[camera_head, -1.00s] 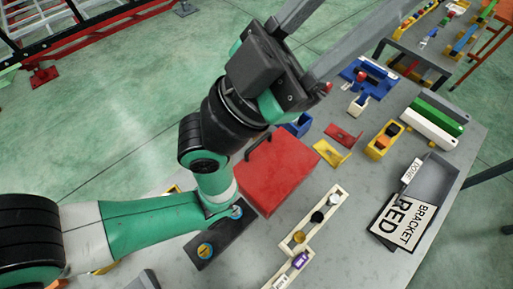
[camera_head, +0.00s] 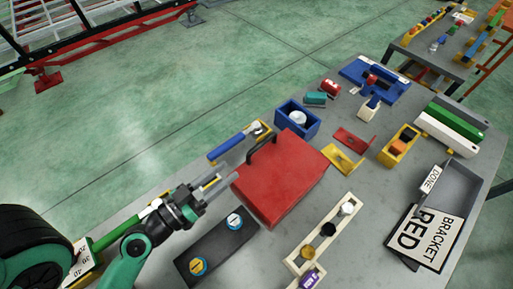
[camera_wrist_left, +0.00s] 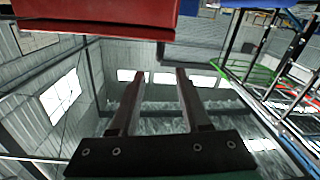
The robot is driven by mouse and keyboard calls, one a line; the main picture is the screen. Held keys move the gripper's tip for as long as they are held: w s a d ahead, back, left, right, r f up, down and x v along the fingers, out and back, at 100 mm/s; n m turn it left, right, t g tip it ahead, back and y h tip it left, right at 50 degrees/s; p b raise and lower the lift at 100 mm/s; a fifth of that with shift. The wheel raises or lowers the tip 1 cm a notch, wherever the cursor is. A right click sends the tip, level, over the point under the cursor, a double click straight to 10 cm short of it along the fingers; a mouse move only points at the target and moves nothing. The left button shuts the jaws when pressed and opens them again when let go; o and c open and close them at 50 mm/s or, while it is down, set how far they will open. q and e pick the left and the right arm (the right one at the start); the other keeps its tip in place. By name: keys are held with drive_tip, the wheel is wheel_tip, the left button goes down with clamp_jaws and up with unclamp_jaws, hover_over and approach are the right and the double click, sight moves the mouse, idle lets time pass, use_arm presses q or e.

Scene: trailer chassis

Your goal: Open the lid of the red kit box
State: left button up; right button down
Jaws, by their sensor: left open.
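The red kit box (camera_head: 283,178) stands on the grey table with its lid down and a dark handle (camera_head: 262,150) on its far left edge. My left gripper (camera_head: 222,180) is open and empty at the left side of the box, its fingers pointing toward it. In the head view I cannot tell whether the fingertips touch the box. In the left wrist view the two fingers (camera_wrist_left: 157,80) are apart with nothing between them, and a red surface of the box (camera_wrist_left: 95,18) fills the top left. My right gripper is not in view.
A blue bin (camera_head: 297,120) and a blue-handled tool (camera_head: 235,143) lie behind the box. A black block with round knobs (camera_head: 215,248) is in front, left. A cream tray (camera_head: 325,240) is at right. A grey bin with a red-bracket sign (camera_head: 428,238) stands far right.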

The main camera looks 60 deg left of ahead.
sight(252, 151)
use_arm(q)
drive_tip(key=p+x, duration=0.2)
drive_tip(key=x, duration=0.1)
drive_tip(key=r+p+x, duration=0.1)
drive_tip(key=p+x, duration=0.1)
drive_tip(key=shift+w, duration=0.35)
drive_tip(key=x, duration=0.1)
drive_tip(key=p+x, duration=0.1)
drive_tip(key=x, duration=0.2)
drive_tip(key=shift+w+a+f, duration=0.1)
drive_tip(key=shift+w+f, duration=0.2)
drive_tip(key=shift+w, duration=0.05)
drive_tip(key=shift+w+a+f, duration=0.15)
drive_tip(key=shift+w, duration=0.4)
clamp_jaws()
